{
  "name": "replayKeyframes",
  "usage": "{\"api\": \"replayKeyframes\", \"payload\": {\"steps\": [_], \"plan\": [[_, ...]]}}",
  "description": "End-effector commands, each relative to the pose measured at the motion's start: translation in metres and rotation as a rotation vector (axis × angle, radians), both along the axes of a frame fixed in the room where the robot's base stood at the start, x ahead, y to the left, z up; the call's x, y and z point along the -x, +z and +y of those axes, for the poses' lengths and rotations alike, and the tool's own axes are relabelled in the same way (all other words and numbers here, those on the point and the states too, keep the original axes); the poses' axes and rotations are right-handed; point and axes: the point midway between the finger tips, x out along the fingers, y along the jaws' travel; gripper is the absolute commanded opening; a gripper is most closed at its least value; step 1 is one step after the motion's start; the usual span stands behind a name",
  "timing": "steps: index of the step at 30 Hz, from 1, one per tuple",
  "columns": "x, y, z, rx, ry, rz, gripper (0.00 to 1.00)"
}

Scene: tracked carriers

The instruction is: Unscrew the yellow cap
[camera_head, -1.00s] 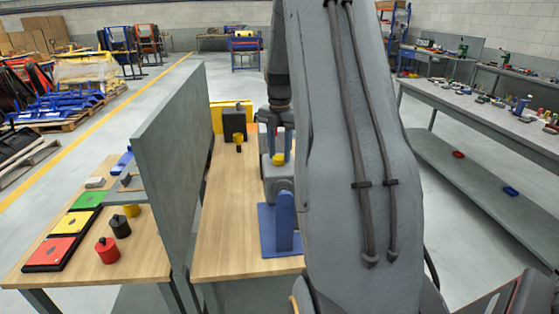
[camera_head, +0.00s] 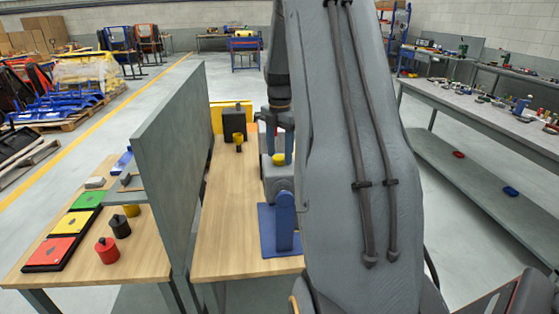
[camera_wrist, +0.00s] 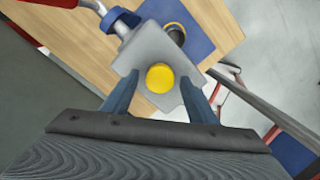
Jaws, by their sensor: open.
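The fingers do not touch the cap there. What is under the cap is hidden.
A tall grey panel (camera_head: 172,150) stands left of the vise. Beyond it are red (camera_head: 107,250), black (camera_head: 120,226) and yellow (camera_head: 131,210) containers beside coloured plates. A black-and-yellow piece (camera_head: 238,142) stands behind the vise. The bench left of the vise is bare.

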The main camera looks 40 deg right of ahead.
Motion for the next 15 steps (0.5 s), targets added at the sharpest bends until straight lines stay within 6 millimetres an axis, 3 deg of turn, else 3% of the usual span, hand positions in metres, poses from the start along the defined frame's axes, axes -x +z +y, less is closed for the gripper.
{"api": "replayKeyframes", "payload": {"steps": [9,15], "plan": [[-0.0001,0.0002,0.0,0.0,-0.399,0.0,0.53],[-0.0001,0.0002,0.0,0.0,-0.52,0.0,0.53]]}}
